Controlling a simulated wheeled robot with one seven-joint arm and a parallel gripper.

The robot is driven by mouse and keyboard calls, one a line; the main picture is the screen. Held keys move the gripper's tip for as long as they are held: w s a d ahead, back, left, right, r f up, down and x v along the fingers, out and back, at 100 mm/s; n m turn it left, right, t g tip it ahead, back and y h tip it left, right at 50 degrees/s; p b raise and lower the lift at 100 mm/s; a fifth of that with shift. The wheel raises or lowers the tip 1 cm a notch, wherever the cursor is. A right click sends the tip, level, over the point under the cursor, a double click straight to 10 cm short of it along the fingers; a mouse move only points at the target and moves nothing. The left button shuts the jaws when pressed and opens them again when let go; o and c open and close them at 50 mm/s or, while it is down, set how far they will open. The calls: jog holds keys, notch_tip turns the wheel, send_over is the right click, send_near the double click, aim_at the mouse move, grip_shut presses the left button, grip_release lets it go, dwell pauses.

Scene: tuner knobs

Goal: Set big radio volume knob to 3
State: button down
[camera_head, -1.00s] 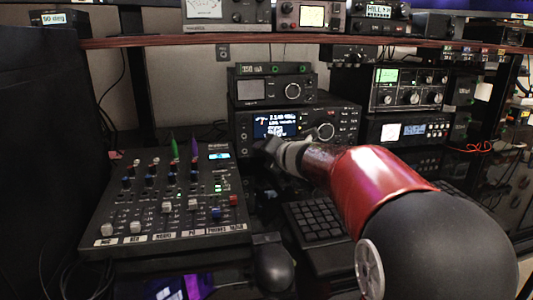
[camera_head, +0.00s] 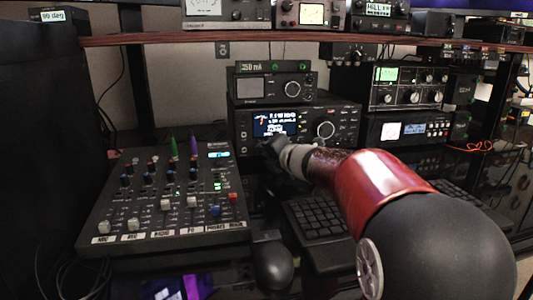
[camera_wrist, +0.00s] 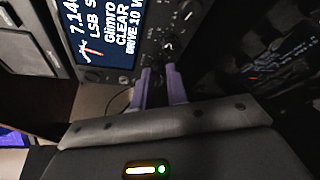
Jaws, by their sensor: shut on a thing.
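The big radio (camera_head: 348,113) is a black unit with a lit display (camera_head: 276,123) and a large round dial (camera_head: 325,131). My gripper (camera_head: 268,147) is at the radio's lower front, below the display. In the wrist view my two purple fingers (camera_wrist: 160,72) point at the radio's panel, just right of the display (camera_wrist: 108,25). They are shut on a small dark knob at their tips; its face is mostly hidden and its setting cannot be read. Another small knob (camera_wrist: 169,45) with a pale mark shows just above the fingertips.
A mixer (camera_head: 165,195) with knobs and sliders lies at left. A smaller unit (camera_head: 275,85) sits on the radio, with more equipment (camera_head: 408,88) to the right.

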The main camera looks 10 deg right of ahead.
jog(key=c, duration=1.4)
grip_release()
jog(key=v, duration=0.8)
